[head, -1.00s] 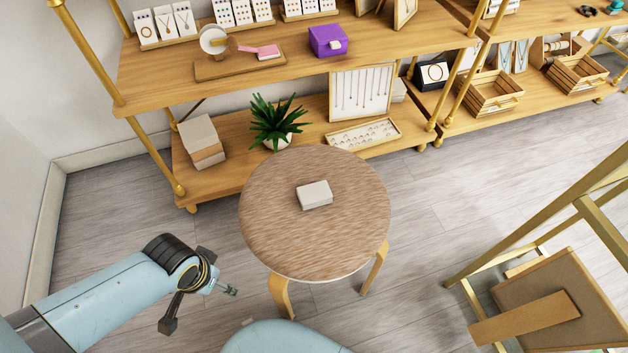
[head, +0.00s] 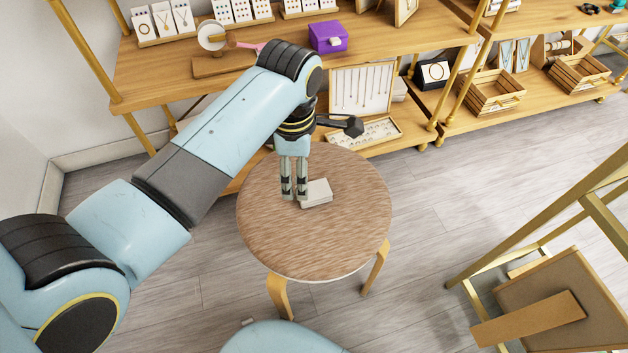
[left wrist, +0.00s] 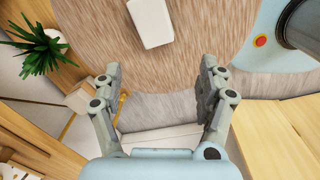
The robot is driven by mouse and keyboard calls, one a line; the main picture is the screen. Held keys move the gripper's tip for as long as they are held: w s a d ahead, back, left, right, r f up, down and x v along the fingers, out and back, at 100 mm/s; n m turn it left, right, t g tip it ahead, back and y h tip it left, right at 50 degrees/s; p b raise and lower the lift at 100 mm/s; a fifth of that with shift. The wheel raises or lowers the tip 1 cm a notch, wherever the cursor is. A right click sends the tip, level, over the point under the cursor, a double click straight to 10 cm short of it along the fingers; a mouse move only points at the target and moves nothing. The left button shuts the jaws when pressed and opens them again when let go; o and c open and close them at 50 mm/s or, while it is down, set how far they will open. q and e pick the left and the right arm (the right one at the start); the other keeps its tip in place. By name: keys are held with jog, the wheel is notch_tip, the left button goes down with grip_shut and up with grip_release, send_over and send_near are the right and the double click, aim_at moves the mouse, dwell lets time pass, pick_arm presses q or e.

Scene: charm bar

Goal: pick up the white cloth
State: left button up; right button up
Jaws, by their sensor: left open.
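The white cloth (head: 317,193) is a small folded block lying on the round wooden stool (head: 330,240). In the left wrist view the cloth (left wrist: 151,22) lies at the top middle, beyond the fingertips and apart from them. My left gripper (head: 294,196) hangs fingers-down over the stool, just left of the cloth in the head view. In the left wrist view the left gripper (left wrist: 160,72) is open, with nothing between its fingers. Whether the fingertips touch the stool top cannot be told. My right gripper does not show.
Wooden shelves stand behind the stool, with a purple box (head: 328,37), a necklace board (head: 360,91) and an earring tray (head: 370,133). A green plant (left wrist: 38,48) shows in the left wrist view. A gold-framed stand (head: 540,280) is at the right. The stool top is otherwise clear.

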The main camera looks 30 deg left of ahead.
pick_arm(q)
jog(key=w+d+r+n, duration=0.1)
jog(key=w+r+n, duration=0.1)
jog(key=n, duration=0.1)
jog(key=n+b, duration=0.1)
jog(key=b, duration=0.2)
send_over(314, 190)
jog(key=f, duration=0.5)
jog(key=shift+a+f, duration=0.2)
jog(key=shift+f, duration=0.2)
notch_tip(314, 190, down, 2)
jog(key=shift+d+f+b, duration=0.15)
jog(key=shift+f+b, duration=0.05)
jog(key=shift+b, duration=0.35)
jog(key=shift+f+b, duration=0.35)
jog(key=shift+f, duration=0.8)
jog(key=shift+r, duration=0.1)
jog(key=shift+c, duration=0.3)
jog(key=c, duration=1.2)
